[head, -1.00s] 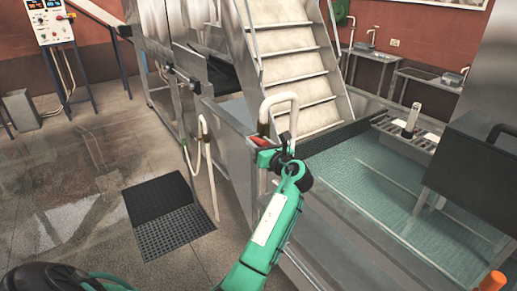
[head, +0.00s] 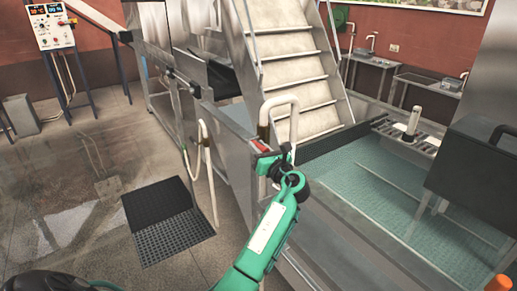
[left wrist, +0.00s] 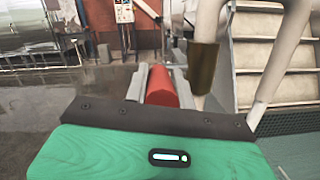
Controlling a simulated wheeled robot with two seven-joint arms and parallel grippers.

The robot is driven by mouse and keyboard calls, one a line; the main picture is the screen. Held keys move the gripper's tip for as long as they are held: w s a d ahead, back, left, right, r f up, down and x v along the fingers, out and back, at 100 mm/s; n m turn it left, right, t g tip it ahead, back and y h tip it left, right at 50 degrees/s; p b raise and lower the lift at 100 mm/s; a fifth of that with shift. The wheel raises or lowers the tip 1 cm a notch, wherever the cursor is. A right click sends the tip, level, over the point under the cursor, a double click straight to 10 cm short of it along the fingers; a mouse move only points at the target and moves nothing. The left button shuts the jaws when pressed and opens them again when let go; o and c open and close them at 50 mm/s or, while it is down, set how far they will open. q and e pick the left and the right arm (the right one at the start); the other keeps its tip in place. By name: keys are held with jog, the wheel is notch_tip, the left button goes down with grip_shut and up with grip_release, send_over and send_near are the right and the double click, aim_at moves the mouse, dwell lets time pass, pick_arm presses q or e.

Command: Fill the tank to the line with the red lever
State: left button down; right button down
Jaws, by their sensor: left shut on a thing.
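The red lever (head: 259,145) is by the white pipe with brown collars (head: 278,101), at the near wall of the tank (head: 345,238). My left gripper (head: 263,150) is shut on the lever. In the left wrist view the red lever (left wrist: 161,88) lies between the two grey fingers of my left gripper (left wrist: 158,86). The tank holds blue-green water (head: 370,178), with part of its inner wall bare above the surface. I cannot make out a fill line. My right gripper is not in view.
Metal stairs (head: 300,75) rise behind the lever. A dark grey box (head: 475,165) stands over the right side of the tank. A black floor mat (head: 165,220) lies at the left. A control panel (head: 52,25) stands at the back left. The floor between is mostly clear.

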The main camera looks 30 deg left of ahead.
pick_arm(q)
jog(key=shift+f+t+y+b, duration=0.3)
jog(key=shift+f+y+b, duration=0.2)
jog(key=shift+y+b, duration=0.1)
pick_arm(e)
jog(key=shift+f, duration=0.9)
pick_arm(q)
jog(key=c, duration=1.2)
grip_release()
jog(key=shift+o, duration=0.2)
jog(key=b+v, duration=0.2)
jog(key=v, duration=1.2)
jog(key=shift+b, duration=0.4)
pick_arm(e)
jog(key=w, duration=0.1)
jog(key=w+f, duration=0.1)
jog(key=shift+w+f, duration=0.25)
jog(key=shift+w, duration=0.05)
